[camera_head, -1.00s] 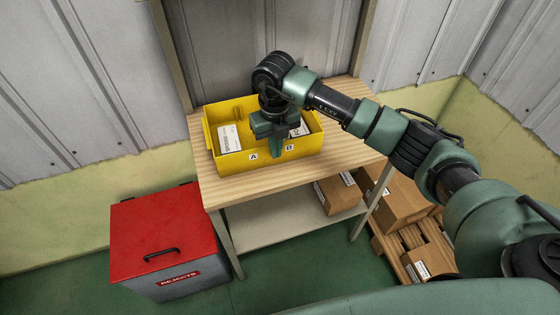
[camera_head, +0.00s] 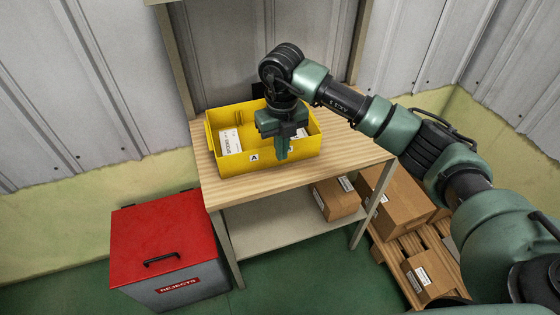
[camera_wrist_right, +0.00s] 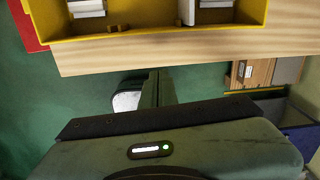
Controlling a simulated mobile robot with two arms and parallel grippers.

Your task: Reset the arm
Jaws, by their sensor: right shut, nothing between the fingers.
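My right gripper (camera_head: 281,150) shows in the head view in front of the yellow bin (camera_head: 215,120), covering part of its front wall and the B label. Its fingers are together and hold nothing. In the right wrist view the shut fingers (camera_wrist_right: 157,88) point toward the wooden table edge, with the yellow bin (camera_wrist_right: 150,42) beyond. The bin sits on the wooden table (camera_head: 330,165) and holds white-labelled packets (camera_head: 231,141). My left gripper is not in view.
A red-lidded rejects box (camera_head: 160,235) stands on the green floor left of the table. Cardboard boxes (camera_head: 400,200) sit on a pallet at the right. A smaller carton (camera_head: 335,199) lies on the lower shelf. The table top right of the bin is clear.

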